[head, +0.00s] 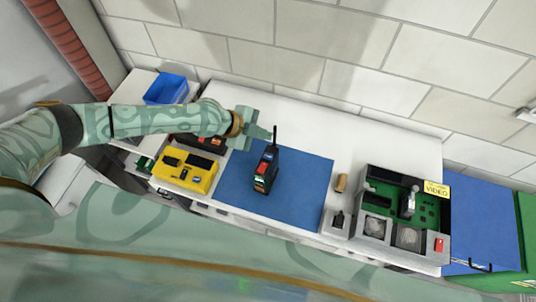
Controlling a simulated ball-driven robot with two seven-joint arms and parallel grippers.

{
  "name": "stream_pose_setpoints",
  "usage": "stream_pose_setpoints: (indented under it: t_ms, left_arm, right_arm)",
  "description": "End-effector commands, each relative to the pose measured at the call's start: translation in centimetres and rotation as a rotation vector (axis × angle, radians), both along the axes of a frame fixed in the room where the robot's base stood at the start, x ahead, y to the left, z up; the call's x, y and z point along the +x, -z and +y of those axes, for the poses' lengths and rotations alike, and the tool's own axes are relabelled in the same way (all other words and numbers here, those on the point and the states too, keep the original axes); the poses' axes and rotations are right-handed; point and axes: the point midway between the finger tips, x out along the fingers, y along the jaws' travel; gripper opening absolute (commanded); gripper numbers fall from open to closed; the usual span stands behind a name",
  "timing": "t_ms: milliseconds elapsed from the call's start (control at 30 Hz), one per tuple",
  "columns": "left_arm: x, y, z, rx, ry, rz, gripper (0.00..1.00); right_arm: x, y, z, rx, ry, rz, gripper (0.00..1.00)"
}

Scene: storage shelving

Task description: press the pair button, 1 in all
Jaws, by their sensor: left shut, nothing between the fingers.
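A small dark handheld device (265,169) with a thin antenna, a red-orange patch and a lit green spot stands on the blue mat (300,190). I cannot make out a separate pair button at this size. My left gripper (268,133) reaches in from the left above the far edge of the mat. It is shut and empty, with its tip close to the antenna; I cannot tell whether they touch. My right gripper is not in view.
A yellow device (186,168) lies left of the mat, with a dark red-marked thing (210,141) behind it. A blue bin (166,89) stands at the far left. An open green-board unit (408,237) and a tan piece (340,182) are on the right. The back shelf is clear.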

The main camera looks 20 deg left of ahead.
Motion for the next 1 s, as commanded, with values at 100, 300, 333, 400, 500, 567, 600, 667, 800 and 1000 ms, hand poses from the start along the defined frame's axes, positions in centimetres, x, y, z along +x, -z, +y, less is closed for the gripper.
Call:
stream_pose_setpoints:
  t_ms: [100,300,333,400,500,567,600,667,800,1000]
  left_arm:
    - [0.0,0.2,0.0,-0.001,0.001,0.001,0.00]
    - [0.0,1.7,0.0,0.001,0.001,0.002,0.00]
    - [-0.1,2.1,0.0,0.001,0.001,0.002,0.00]
    - [-0.1,3.0,0.0,0.001,0.001,0.002,0.00]
    - [-0.1,4.4,-0.1,0.000,0.000,0.002,0.00]
    - [-0.1,5.3,-0.1,0.000,0.000,0.002,0.00]
    - [-0.1,5.9,-0.1,0.001,0.001,0.003,0.00]
    - [-0.1,6.8,-0.1,0.001,0.001,0.003,0.00]
    - [-0.1,8.4,-0.1,0.000,0.002,0.002,0.00]
    - [-0.1,8.9,-0.1,-0.001,0.001,0.001,0.00]
  right_arm:
    - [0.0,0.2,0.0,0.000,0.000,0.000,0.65]
    - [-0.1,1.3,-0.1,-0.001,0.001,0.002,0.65]
    - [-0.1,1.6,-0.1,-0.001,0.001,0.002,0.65]
    - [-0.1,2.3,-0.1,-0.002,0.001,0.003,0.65]
    - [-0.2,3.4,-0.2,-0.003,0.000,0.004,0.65]
    - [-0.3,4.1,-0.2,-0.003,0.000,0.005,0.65]
    - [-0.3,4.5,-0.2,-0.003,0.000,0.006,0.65]
    - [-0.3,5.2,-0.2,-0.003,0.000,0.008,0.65]
    - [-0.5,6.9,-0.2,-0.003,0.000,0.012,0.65]
    - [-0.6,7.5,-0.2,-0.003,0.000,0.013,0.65]
